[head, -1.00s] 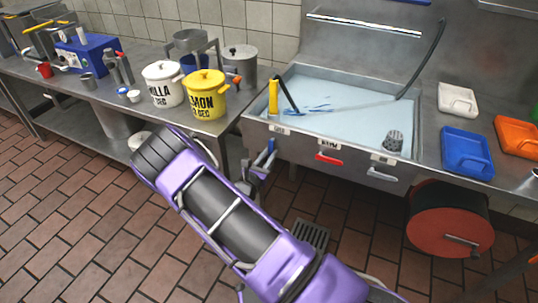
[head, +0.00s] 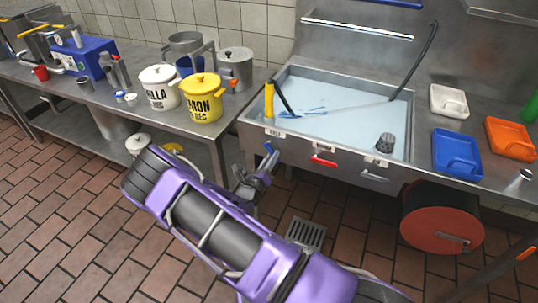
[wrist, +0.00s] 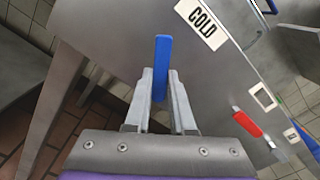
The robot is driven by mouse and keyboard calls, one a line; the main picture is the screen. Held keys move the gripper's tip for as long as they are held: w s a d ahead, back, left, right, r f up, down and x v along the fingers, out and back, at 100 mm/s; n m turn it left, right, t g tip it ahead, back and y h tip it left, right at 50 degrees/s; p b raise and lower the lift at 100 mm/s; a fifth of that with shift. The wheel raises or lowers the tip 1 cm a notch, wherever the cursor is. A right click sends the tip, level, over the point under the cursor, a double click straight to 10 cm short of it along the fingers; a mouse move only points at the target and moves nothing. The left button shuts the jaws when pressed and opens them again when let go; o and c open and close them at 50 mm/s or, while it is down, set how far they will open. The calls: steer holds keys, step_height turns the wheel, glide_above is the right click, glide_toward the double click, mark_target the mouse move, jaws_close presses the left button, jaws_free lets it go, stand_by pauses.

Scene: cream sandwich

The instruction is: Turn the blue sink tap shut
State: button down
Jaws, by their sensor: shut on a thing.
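The blue tap handle (head: 269,148) is on the front of the sink, below its left corner, under the COLD label. In the wrist view the blue handle (wrist: 161,55) stands upright in the picture between the two grey fingers. My gripper (wrist: 161,78) is shut on it, with the handle's end sticking out past the fingertips. In the head view my gripper (head: 264,168) is small and just below the handle. The COLD label (wrist: 202,20) is up and to the right of the handle in the wrist view.
The sink (head: 340,105) holds pale water, a grey cup (head: 385,143) and a yellow-handled tool (head: 269,98). A red handle (head: 324,162) is on the sink front, to the right. Yellow (head: 201,100) and white (head: 159,88) pots stand on the left counter.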

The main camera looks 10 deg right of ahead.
mark_target(281, 145)
steer(key=n, duration=0.2)
steer(key=r+n+p, duration=0.1)
steer(key=s+d+n+p, duration=0.1)
steer(key=n, duration=0.1)
steer(key=shift+r+n, duration=0.3)
steer(key=shift+d+r+n+p, duration=0.1)
steer(key=shift+r+n+p, duration=0.25)
steer(key=shift+n, duration=0.5)
steer(key=shift+d+r+n+p, duration=0.15)
steer(key=shift+n+p, duration=0.3)
steer(key=shift+n, duration=0.45)
steer(key=shift+a+r+n+p, duration=0.1)
steer(key=shift+r+n+p, duration=0.25)
steer(key=shift+n, duration=0.5)
steer(key=c, duration=0.8)
jaws_free()
steer(key=shift+o, duration=0.2)
steer(key=v, duration=1.7)
steer(key=shift+s, duration=0.2)
